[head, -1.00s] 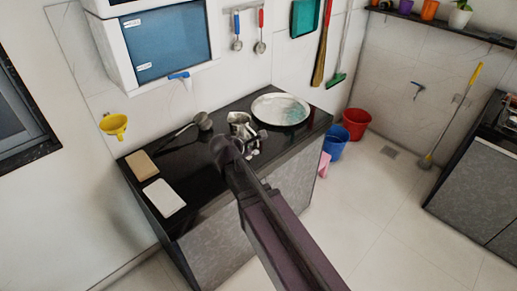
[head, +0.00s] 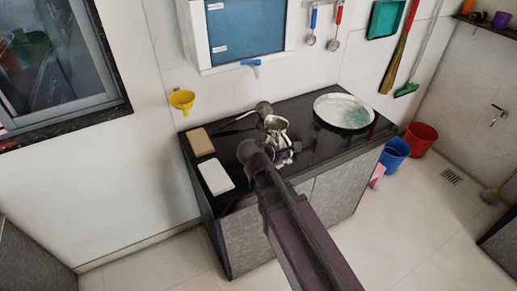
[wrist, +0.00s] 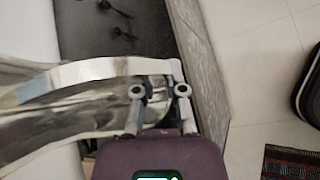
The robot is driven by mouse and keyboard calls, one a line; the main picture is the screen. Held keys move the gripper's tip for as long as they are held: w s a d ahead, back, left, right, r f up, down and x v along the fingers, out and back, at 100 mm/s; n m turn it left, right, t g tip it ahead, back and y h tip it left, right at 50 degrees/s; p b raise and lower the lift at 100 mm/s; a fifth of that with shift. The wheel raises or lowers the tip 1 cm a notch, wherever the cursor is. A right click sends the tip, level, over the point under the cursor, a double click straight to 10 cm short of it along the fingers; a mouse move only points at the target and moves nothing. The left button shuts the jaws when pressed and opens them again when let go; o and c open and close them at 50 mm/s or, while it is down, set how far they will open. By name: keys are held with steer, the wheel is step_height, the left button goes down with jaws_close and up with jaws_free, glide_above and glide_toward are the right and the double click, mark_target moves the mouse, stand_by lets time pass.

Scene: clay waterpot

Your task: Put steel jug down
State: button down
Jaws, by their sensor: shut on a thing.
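The steel jug (head: 277,123) shows in the head view against the black counter (head: 237,143), just behind the end of my arm. In the wrist view the jug (wrist: 60,100) is large, shiny and lies across the left side. My gripper (wrist: 160,92) is shut on the jug, with its fingertips at the jug's right end. My gripper (head: 284,157) also shows small in the head view, partly hidden by my arm. I cannot tell whether the jug's base touches the counter.
A round steel plate (head: 331,103) lies on the counter's right part. A ladle (head: 263,109) lies close behind the jug. A white slab (head: 215,177) and a brown block (head: 200,142) lie at the left. Bare black counter shows between them and the jug.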

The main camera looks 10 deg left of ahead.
steer(key=shift+s+a, duration=1.3)
steer(key=shift+s, duration=0.1)
steer(key=w+a, duration=0.2)
steer(key=w, duration=0.5)
steer(key=w+a+f+b, duration=0.1)
steer(key=w+a, duration=0.2)
steer(key=w, duration=0.5)
steer(key=shift+f, duration=0.2)
steer(key=shift+w+f+b, duration=0.1)
steer(key=shift+b, duration=0.25)
steer(key=shift+f+b, duration=1.65)
steer(key=shift+f, duration=0.05)
steer(key=shift+f, duration=0.15)
steer(key=c, duration=0.7)
jaws_free()
steer(key=shift+r, duration=0.2)
